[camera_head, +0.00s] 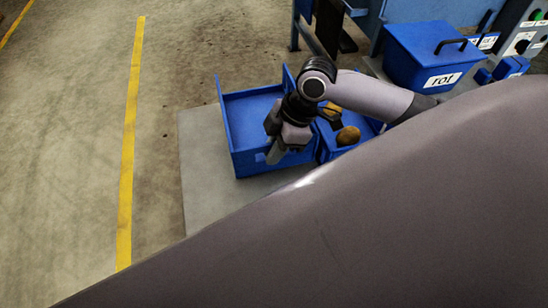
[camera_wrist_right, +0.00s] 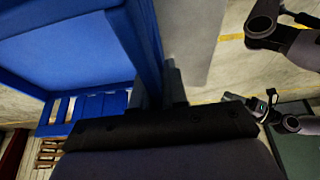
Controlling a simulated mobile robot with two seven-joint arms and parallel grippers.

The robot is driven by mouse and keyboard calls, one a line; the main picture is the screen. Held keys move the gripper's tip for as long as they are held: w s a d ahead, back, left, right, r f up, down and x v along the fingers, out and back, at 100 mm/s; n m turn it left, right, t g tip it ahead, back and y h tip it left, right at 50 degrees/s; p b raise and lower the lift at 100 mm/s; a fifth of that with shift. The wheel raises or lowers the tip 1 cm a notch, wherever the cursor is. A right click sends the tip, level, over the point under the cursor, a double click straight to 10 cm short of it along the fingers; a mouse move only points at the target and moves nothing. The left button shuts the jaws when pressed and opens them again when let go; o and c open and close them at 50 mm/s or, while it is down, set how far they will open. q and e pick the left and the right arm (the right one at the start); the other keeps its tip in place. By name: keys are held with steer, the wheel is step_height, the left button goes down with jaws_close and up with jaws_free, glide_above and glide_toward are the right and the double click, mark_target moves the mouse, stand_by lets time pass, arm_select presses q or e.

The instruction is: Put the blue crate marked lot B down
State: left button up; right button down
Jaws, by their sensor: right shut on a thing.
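A blue open crate (camera_head: 236,140) shows left of my right gripper in the head view. It looks empty where I can see into it. No lot B mark shows. My right gripper (camera_head: 275,153) points down at the crate's right side and is shut on its wall. In the right wrist view the blue wall (camera_wrist_right: 148,45) runs up to the gripper's fingers (camera_wrist_right: 174,85). I cannot tell whether the crate's base touches the surface below. My left gripper does not show in the head view; dark arm parts at the right of the wrist view are too unclear to judge its jaws.
A second blue bin (camera_head: 332,152) with potatoes (camera_head: 348,136) stands close right of the crate. A lidded blue box marked "rot" (camera_head: 420,60) is behind right. A grey slab (camera_head: 200,150) lies under the crate. The floor left, past a yellow line (camera_head: 128,150), is clear.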

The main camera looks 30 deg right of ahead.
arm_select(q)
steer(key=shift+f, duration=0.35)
arm_select(e)
steer(key=shift+f, duration=1.55)
steer(key=c, duration=1.2)
jaws_free()
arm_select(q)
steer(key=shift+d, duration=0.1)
arm_select(e)
steer(key=shift+o, duration=0.2)
steer(key=p+v, duration=0.1)
steer(key=v, duration=1)
steer(key=shift+w+p, duration=0.1)
steer(key=shift+p, duration=0.3)
steer(key=shift+d+r, duration=0.2)
steer(key=shift+r, duration=0.35)
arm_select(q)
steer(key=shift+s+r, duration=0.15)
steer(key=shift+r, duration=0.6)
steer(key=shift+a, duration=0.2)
